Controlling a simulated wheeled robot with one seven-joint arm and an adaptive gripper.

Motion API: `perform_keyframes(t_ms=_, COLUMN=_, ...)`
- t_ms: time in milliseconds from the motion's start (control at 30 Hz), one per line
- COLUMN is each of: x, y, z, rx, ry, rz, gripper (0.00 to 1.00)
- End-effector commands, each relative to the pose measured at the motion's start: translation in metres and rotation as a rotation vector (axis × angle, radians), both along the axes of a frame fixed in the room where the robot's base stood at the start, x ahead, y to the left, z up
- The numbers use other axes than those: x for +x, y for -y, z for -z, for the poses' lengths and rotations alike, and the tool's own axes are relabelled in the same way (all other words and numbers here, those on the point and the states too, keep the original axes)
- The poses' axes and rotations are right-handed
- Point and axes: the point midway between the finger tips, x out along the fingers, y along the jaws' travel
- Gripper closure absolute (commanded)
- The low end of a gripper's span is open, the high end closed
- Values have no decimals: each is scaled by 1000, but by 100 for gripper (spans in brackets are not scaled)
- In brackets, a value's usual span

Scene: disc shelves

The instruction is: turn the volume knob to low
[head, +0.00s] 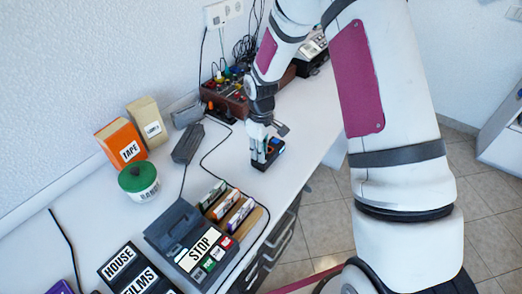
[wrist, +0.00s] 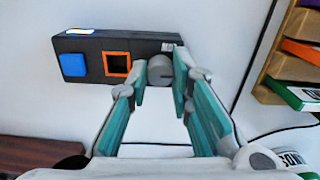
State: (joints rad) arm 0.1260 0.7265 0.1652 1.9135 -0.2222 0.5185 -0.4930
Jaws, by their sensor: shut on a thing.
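A small black box (head: 275,148) stands on the white table below my gripper (head: 264,155) in the head view. In the wrist view, the box (wrist: 90,44) shows a blue square button (wrist: 73,65), an orange-framed square opening (wrist: 117,64) and a grey round knob (wrist: 160,70). My gripper (wrist: 163,78) has its two fingers on either side of the knob, shut on it. The knob's sides are partly hidden by the fingers. I cannot read a volume setting on it.
A cassette player marked STOP (head: 187,246) and a rack of cassettes (head: 231,227) stand nearer on the table. A dark adapter (head: 188,143) and cables lie to the left. A wooden rack (wrist: 270,92) shows at the right of the wrist view.

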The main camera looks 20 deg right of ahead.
Motion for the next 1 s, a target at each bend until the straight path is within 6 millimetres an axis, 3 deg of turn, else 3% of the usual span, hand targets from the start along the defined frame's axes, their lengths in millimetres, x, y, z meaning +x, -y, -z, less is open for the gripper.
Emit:
perform_keyframes(t_ms=300, x=-1, y=0, z=1, rx=0, ry=-3, rz=-100, gripper=100)
perform_keyframes(t_ms=800, x=-1, y=0, z=1, rx=0, ry=-3, rz=-114, gripper=100)
perform_keyframes(t_ms=833, x=-1, y=0, z=1, rx=0, ry=-3, rz=-114, gripper=73)
perform_keyframes(t_ms=900, x=-1, y=0, z=1, rx=0, ry=-3, rz=-114, gripper=59)
perform_keyframes(t_ms=1000, x=-1, y=0, z=1, rx=0, ry=-1, rz=-114, gripper=59)
